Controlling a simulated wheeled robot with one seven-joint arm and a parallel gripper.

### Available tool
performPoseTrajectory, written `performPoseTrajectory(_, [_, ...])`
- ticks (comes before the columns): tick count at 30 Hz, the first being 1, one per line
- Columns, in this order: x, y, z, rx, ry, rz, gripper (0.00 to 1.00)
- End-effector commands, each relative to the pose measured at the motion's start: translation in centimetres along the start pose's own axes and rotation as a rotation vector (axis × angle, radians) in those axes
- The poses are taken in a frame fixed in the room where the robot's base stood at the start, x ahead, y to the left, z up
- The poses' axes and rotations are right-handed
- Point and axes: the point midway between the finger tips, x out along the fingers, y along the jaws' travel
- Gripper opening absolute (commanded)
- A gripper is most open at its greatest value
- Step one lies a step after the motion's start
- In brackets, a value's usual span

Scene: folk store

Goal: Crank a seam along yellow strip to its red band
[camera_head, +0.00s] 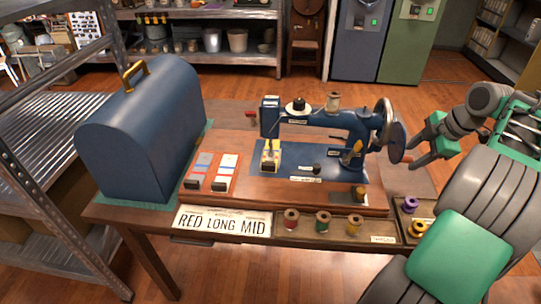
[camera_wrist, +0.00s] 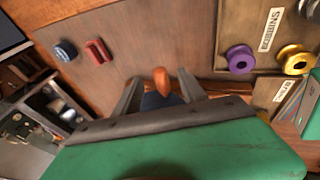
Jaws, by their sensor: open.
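A blue sewing machine (camera_head: 335,120) stands on a wooden base on the table, with a handwheel (camera_head: 389,128) on its right end. The yellow strip (camera_head: 267,147) lies at the needle end; its red band cannot be made out. My gripper (camera_head: 411,153) is just right of the handwheel, open, its fingers pointing left at the crank. In the wrist view, an orange-brown crank knob (camera_wrist: 162,82) shows between the two open fingers of my gripper (camera_wrist: 160,90). Contact with the knob cannot be told.
A blue domed case (camera_head: 145,130) stands at left, beside a tray of cloth strips (camera_head: 210,173). A "RED LONG MID" sign (camera_head: 222,221) and several thread spools (camera_head: 323,221) line the front edge. A purple spool (camera_wrist: 240,58) sits in the right-hand tray.

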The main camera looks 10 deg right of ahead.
Motion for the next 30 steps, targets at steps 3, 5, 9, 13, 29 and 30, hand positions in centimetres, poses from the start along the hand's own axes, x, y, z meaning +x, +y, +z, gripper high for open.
performPoseTrajectory(3, [-1.6,0.1,-0.1,0.0,0.0,0.0,0.49])
performPoseTrajectory(5, [-2.1,0.2,-0.1,0.0,0.0,0.0,0.49])
performPoseTrajectory(9, [-3.5,0.2,-0.1,0.0,-0.001,0.0,0.49])
performPoseTrajectory(13, [-4.7,0.2,-0.1,0.0,-0.001,0.0,0.49])
performPoseTrajectory(29, [-7.4,0.0,0.0,0.0,0.0,0.0,0.49])
performPoseTrajectory(30, [-7.4,0.0,0.0,0.0,0.0,0.0,0.49])
